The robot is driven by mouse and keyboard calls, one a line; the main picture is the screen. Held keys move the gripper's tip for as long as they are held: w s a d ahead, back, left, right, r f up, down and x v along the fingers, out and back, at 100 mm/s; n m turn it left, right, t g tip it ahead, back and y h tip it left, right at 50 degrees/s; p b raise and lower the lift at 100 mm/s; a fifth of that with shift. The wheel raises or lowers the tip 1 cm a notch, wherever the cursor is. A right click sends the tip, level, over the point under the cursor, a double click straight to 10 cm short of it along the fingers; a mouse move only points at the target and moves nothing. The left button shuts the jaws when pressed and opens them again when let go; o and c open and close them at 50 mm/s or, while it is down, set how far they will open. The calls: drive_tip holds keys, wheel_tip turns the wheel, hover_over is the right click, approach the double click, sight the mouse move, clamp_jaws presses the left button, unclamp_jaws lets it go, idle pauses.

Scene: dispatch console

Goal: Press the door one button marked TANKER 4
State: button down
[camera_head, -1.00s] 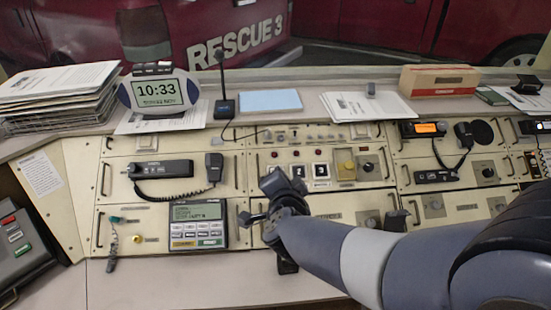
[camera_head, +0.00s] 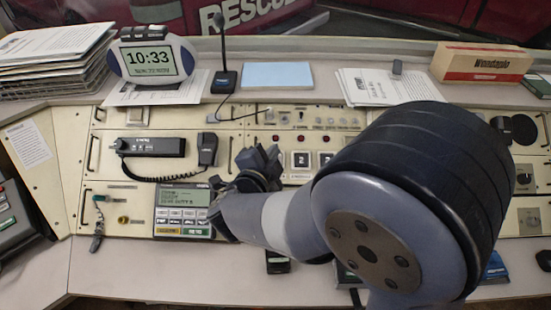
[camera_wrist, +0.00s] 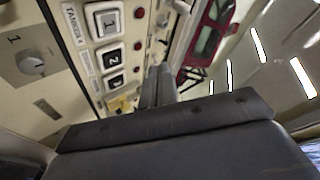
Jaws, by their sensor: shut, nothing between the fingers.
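A row of square numbered buttons sits on the beige console panel. In the wrist view, button 1 (camera_wrist: 104,18) is nearest the top, then button 2 (camera_wrist: 111,55) and button 3 (camera_wrist: 115,82). In the head view, button 2 (camera_head: 301,159) and button 3 (camera_head: 326,160) show; button 1 is hidden behind or beside my gripper. My gripper (camera_head: 258,163) is shut and empty, left of these buttons. Its fingers (camera_wrist: 158,82) also show in the wrist view, apart from the buttons.
A radio handset (camera_head: 207,149) and a keypad unit with a screen (camera_head: 185,197) lie left of my gripper. A microphone (camera_head: 221,60) stands on the shelf behind. My arm covers much of the right console. A rotary knob (camera_wrist: 33,64) shows in the wrist view.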

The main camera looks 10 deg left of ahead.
drive_tip(key=w+f+b, duration=0.1)
drive_tip(key=f+b, duration=0.1)
drive_tip(key=w+f+b, duration=0.2)
drive_tip(key=f, duration=0.1)
drive_tip(key=w+a+f+b, duration=0.1)
drive_tip(key=f+b, duration=0.1)
drive_tip(key=shift+w+f, duration=0.2)
drive_tip(key=shift+w, duration=0.15)
idle(1.9)
drive_tip(key=shift+w+a+f, duration=0.1)
drive_tip(key=shift+w+f, duration=0.1)
drive_tip(key=shift+f, duration=0.15)
drive_tip(key=shift+w+f+b, duration=0.25)
drive_tip(key=shift+f+b, duration=0.2)
drive_tip(key=shift+b, duration=0.15)
idle(0.5)
drive_tip(key=shift+r, duration=0.15)
drive_tip(key=shift+s+r+p, duration=0.5)
drive_tip(key=shift+r+p, duration=0.15)
